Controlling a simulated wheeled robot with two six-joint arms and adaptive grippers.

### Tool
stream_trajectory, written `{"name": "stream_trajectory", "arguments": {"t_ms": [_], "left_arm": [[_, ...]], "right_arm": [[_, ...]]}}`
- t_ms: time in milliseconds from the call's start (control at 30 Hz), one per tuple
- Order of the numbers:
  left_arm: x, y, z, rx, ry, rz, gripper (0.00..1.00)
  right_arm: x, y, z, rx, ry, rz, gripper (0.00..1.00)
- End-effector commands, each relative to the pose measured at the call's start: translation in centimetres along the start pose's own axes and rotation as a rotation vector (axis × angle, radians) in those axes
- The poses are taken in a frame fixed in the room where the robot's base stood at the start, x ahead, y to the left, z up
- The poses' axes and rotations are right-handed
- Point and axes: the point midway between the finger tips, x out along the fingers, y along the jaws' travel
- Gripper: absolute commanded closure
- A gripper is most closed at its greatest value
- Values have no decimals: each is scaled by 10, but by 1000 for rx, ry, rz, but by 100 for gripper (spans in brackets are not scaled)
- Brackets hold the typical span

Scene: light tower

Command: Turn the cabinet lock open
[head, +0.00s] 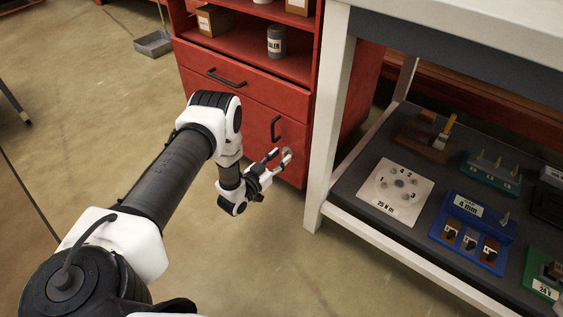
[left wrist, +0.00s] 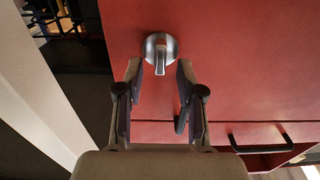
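The cabinet lock (left wrist: 161,47) is a round silver disc with a raised turn knob, set in the red cabinet door. In the left wrist view the knob runs straight up and down the picture. In the head view the lock (head: 288,152) is small and partly behind my fingers. My left gripper (left wrist: 158,70) is open, with one fingertip on each side of the knob. The fingers look not closed on it; I cannot tell if the tips touch the door. The left gripper also shows at the door in the head view (head: 279,161). My right gripper is not in view.
The red cabinet (head: 246,100) has a black drawer handle (head: 227,78) and a black door handle (head: 275,129) close to the lock. A white-framed workbench (head: 330,120) stands just right of it, its lower shelf holding several fixtures. The floor left of the cabinet is mostly clear.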

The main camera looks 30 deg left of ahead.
Motion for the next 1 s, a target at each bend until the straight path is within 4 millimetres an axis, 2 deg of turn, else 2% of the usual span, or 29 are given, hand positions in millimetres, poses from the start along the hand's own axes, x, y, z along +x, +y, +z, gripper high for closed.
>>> {"name": "stream_trajectory", "arguments": {"t_ms": [100,300,333,400,433,767,1000], "left_arm": [[10,0,0,-1,2,0,62],[11,0,-1,-1,0,0,62],[11,0,-1,-1,0,0,66],[11,0,-1,-1,0,0,91],[11,0,-1,-1,0,0,100],[11,0,-1,-9,0,0,100],[11,-1,-1,-79,0,0,100]], "right_arm": [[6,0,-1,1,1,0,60],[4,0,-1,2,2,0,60],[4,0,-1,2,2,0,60],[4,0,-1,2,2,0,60],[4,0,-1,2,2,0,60],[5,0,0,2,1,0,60],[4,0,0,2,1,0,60]]}}
